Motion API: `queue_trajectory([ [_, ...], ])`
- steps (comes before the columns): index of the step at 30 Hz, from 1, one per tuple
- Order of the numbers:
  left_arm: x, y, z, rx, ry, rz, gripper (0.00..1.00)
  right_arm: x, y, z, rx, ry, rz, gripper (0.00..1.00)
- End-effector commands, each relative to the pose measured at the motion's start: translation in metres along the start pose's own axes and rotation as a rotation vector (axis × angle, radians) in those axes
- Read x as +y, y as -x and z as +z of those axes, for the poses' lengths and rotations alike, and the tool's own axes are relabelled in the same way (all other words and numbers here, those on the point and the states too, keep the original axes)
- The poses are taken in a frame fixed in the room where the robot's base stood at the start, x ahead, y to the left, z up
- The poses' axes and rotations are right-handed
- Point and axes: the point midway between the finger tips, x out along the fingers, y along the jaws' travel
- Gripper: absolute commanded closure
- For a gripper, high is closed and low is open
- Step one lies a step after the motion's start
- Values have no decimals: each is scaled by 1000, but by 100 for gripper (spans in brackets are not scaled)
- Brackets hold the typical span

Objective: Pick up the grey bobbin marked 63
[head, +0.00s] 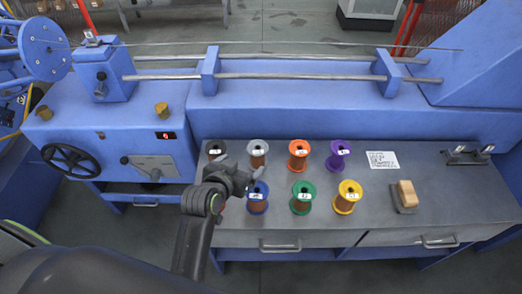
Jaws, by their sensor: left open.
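The grey bobbin (258,150) stands upright in the back row on the grey bench top (330,222), wound with brown wire. It carries a small white label whose number is too small to read. My left gripper (243,170) is open and empty, just in front of and slightly left of the grey bobbin in the picture. It appears above the bench, between the grey bobbin and the blue bobbin (258,205). I cannot tell the exact gap to either one. My right gripper is not in view.
A black bobbin (215,148) stands left of the grey one, partly behind my gripper. Orange (298,155) and purple (338,157) bobbins stand to its right. Green (302,205) and yellow (347,203) ones stand in front. A label sheet (382,160) and a wooden-topped block (406,196) lie farther right.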

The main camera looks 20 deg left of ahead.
Motion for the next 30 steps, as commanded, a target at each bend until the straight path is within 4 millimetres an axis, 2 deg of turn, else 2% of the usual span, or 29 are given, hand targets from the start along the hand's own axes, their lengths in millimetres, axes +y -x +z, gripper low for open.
queue_trajectory([
  [8, 0, -47, -1, 0, -2, 1, 13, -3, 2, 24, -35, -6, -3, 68],
  [15, 0, -84, -1, 1, -2, 0, 13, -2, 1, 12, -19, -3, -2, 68],
  [19, 0, -98, -1, 1, 0, 1, 13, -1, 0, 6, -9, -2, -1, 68],
  [30, -1, -120, -1, 0, -2, 0, 13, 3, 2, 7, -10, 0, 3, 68],
])
